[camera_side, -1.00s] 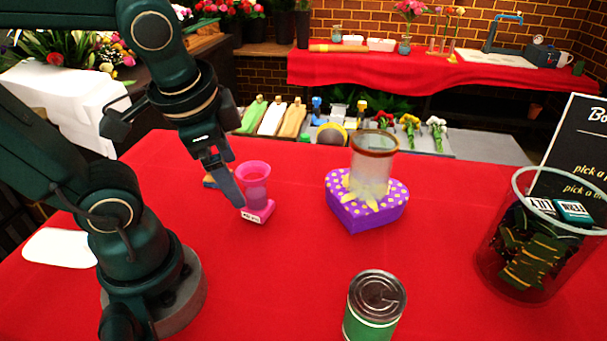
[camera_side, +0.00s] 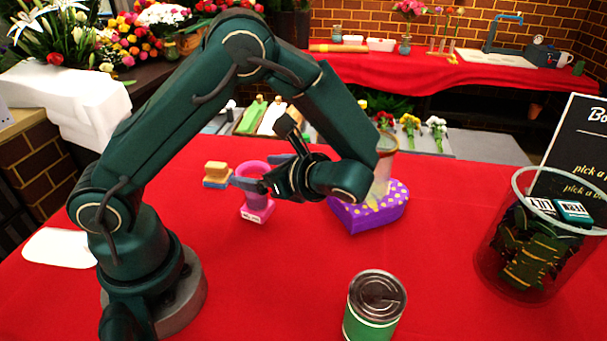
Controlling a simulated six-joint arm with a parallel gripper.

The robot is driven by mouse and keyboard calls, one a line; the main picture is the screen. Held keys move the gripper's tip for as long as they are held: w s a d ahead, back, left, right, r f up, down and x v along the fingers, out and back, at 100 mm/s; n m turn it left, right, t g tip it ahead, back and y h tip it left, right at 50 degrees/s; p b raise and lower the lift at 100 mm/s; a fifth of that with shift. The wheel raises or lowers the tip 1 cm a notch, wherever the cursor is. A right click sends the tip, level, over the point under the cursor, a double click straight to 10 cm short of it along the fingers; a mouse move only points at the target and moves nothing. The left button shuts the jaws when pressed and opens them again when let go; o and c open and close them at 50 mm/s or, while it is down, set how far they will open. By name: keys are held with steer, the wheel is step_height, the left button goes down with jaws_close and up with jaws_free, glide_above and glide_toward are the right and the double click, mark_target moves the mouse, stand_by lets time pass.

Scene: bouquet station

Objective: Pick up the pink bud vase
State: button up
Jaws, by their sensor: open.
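The pink bud vase (camera_side: 256,206) stands upright on the red tablecloth, with a small white label on its square base. My gripper (camera_side: 250,170) reaches in from the right, roughly level, with its fingers pointing left. The jaws are open. One finger crosses in front of the upper part of the vase, and the other shows behind its rim at the right. The vase's upper part lies between the fingers in this view. I cannot tell whether either finger touches it. Part of the vase's cup is hidden by the near finger.
A yellow-and-blue sponge block (camera_side: 216,174) is just left of the vase. A purple dotted heart box (camera_side: 372,216) bearing a frosted glass (camera_side: 383,172) is at the right, partly behind my wrist. A green can (camera_side: 374,305) and a clear bin (camera_side: 505,255) stand farther right.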

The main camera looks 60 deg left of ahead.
steer(key=shift+s+d+f+m, duration=0.2)
steer(key=shift+f+m, duration=0.1)
steer(key=shift+f, duration=0.35)
steer(key=shift+a+f, duration=0.2)
steer(key=shift+x, duration=2.25)
steer(key=shift+s, duration=0.1)
steer(key=shift+r, duration=0.1)
jaws_close()
